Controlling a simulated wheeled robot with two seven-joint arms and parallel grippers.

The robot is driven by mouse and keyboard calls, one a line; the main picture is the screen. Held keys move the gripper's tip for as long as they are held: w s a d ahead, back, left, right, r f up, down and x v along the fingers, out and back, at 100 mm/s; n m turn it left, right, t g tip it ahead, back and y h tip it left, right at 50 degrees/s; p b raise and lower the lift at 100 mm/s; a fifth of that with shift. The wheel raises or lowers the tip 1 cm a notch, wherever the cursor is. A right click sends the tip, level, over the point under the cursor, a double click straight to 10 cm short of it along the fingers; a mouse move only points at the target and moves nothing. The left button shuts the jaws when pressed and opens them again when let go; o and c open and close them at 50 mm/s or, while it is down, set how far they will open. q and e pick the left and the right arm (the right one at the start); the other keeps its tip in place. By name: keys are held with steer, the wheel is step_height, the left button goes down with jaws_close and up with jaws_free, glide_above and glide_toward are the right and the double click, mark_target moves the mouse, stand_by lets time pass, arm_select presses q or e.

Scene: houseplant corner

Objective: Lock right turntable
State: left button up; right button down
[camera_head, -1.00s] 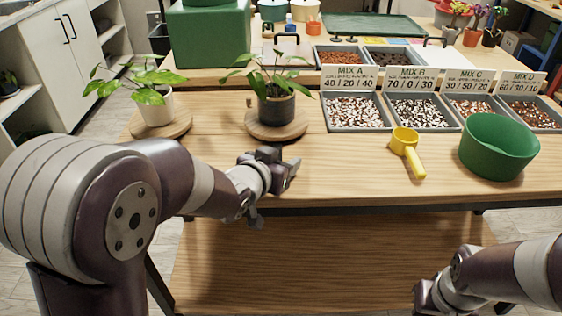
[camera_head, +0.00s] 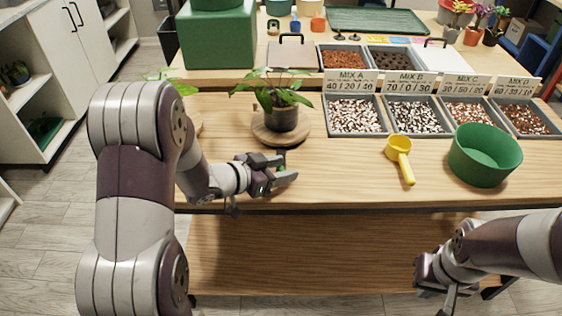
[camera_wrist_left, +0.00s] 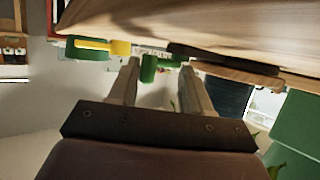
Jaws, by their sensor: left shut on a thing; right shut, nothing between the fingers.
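The right turntable (camera_head: 262,137) is a round wooden disc near the table's front edge, bearing a dark pot (camera_head: 284,120) with a leafy plant. A green knob (camera_wrist_left: 149,69) shows beside the turntable's dark base in the left wrist view. My left gripper (camera_head: 283,172) is in front of the turntable, its fingers shut on the green knob; only a bit of green shows there in the head view. The knob's exact setting cannot be told. My right gripper (camera_head: 447,296) is shut and empty, low in front of the table. The left turntable (camera_head: 198,127) is mostly hidden behind my left arm.
A yellow scoop (camera_head: 400,158) and a green bowl (camera_head: 484,158) stand at the right of the table. Grey trays of mix (camera_head: 355,116) with label cards line the back. The wood between my left gripper and the scoop is clear.

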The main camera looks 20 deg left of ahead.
arm_select(q)
steer(key=shift+s+f, duration=0.1)
steer(key=shift+f, duration=0.1)
steer(key=o, duration=1)
steer(key=shift+a+r, duration=0.15)
steer(key=shift+r, duration=0.05)
steer(key=p+v, duration=0.3)
steer(key=v, duration=0.9)
steer(key=shift+s, duration=0.15)
